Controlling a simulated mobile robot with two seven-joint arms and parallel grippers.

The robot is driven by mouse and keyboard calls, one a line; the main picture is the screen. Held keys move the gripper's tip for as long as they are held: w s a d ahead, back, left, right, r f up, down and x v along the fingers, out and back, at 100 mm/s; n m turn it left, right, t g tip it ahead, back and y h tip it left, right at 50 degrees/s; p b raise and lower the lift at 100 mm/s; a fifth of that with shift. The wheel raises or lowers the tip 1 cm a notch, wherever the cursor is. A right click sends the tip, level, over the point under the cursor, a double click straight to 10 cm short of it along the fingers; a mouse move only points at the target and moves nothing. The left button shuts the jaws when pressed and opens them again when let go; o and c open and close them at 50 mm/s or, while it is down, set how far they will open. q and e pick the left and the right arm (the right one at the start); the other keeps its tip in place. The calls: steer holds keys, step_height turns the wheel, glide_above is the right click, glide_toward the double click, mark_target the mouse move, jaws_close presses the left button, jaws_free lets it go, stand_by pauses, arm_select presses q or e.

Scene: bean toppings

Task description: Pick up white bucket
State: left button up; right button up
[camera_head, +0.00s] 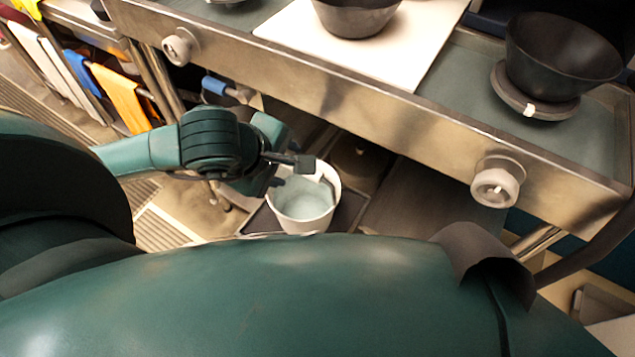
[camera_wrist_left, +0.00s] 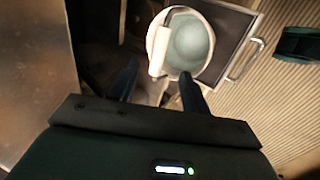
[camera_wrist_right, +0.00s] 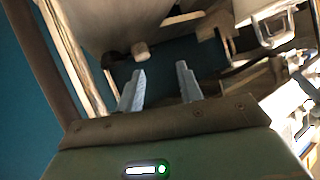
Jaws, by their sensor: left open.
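The white bucket (camera_head: 303,207) stands upright on a dark tray (camera_head: 262,222) below the counter, its inside pale grey-blue. In the left wrist view the bucket (camera_wrist_left: 190,45) lies just beyond my fingertips, with a white bar-like part (camera_wrist_left: 160,48) at its left rim. My left gripper (camera_head: 290,172) is at the bucket's rim in the head view, partly covering it. Its fingers (camera_wrist_left: 158,84) are apart with nothing held; whether one touches the bucket I cannot tell. My right gripper (camera_wrist_right: 160,82) has its fingers apart and empty, away from the bucket; the head view does not show it.
The steel counter (camera_head: 330,85) with knobs overhangs just behind the bucket. On it are a white board (camera_head: 400,60), a dark bowl (camera_head: 355,15) and a black pan (camera_head: 560,60). The tray has a metal handle (camera_wrist_left: 245,60). Coloured cloths (camera_head: 120,95) hang at the left.

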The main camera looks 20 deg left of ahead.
arm_select(q)
steer(key=a+b+x, duration=0.1)
steer(key=b+x, duration=0.2)
steer(key=x, duration=1)
steer(key=shift+w+a+r, duration=0.1)
jaws_close()
steer(key=shift+w+r, duration=0.1)
steer(key=shift+r, duration=0.1)
stand_by(0.3)
